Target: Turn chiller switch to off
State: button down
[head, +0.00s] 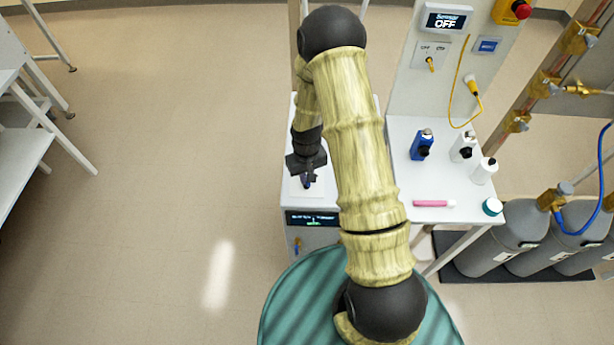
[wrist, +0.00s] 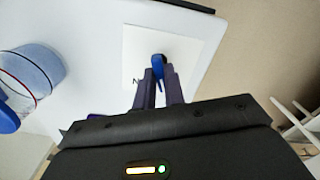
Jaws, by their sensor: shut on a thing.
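A small blue switch handle (wrist: 158,68) stands on a white square plate (wrist: 190,48) on top of a white cabinet (head: 317,237). My gripper (wrist: 159,84) is shut on this handle, with a dark finger on each side of it. In the head view, my gripper (head: 307,179) points down at the cabinet top, left of my arm. A letter that looks like N shows on the plate beside the fingers; the other markings are hidden. A dark display (head: 312,218) on the cabinet front has text too small to read surely.
A clear container with blue parts (wrist: 28,75) stands left of the plate. The side table (head: 398,150) holds a blue bottle (head: 421,145), white bottles and a pink item (head: 433,204). A panel screen (head: 446,18) reads OFF. Grey cylinders (head: 490,251) stand at right.

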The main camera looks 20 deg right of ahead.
jog(key=shift+w+d+n, duration=0.1)
jog(key=shift+n, duration=0.4)
jog(key=c, duration=1.5)
grip_release()
jog(key=shift+r, duration=0.15)
jog(key=shift+r+b, duration=0.35)
jog(key=shift+r, duration=0.3)
notch_tip(320, 180, up, 16)
jog(key=shift+f+b, duration=0.1)
jog(key=shift+b, duration=1.1)
